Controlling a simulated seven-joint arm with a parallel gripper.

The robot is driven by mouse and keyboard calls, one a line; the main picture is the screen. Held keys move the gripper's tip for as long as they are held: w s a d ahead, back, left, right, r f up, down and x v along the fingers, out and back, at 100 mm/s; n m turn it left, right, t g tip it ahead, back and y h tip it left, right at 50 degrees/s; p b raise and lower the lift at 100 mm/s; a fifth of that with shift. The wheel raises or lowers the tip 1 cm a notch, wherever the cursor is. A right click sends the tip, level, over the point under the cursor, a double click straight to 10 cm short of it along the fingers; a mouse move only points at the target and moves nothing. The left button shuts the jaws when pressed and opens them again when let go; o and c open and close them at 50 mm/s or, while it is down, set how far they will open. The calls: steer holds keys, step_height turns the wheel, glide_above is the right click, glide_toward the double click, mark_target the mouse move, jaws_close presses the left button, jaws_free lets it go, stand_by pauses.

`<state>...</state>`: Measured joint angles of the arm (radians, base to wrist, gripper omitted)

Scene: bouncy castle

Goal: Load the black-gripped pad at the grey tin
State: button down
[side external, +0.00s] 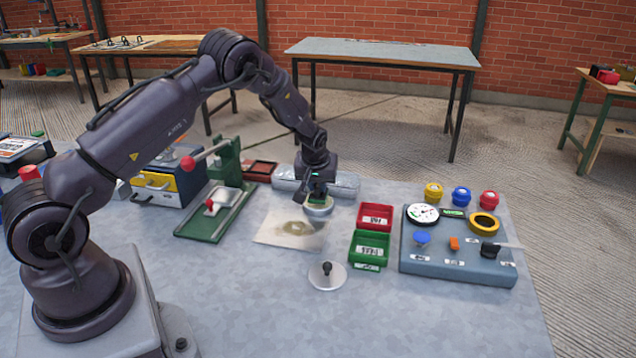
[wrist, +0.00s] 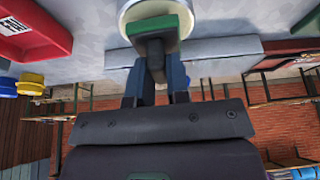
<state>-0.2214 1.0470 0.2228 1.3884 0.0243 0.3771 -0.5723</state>
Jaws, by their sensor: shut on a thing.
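My gripper (side external: 318,188) is shut on the dark grip (wrist: 153,58) of a pad with a green block (wrist: 158,27). The pad is upright, grip towards me. The grey tin (side external: 318,211) is a round, shallow vessel directly below the pad; its pale rim (wrist: 187,42) surrounds the green block in the wrist view. The pad's underside and the tin's inside are hidden, so I cannot tell whether they touch. A round grey lid with a black knob (side external: 327,280) lies apart on the table, nearer the camera.
A stained sheet (side external: 285,228) lies left of the tin. Red (side external: 375,216) and green (side external: 368,250) bins stand to the right, before a grey control panel (side external: 455,262). A green lever press (side external: 215,205) stands left. A silvery long bundle (side external: 345,184) lies behind.

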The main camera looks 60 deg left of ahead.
mark_target(318, 184)
steer(key=shift+f, duration=0.65)
stand_by(1.5)
steer(key=shift+r, duration=3.55)
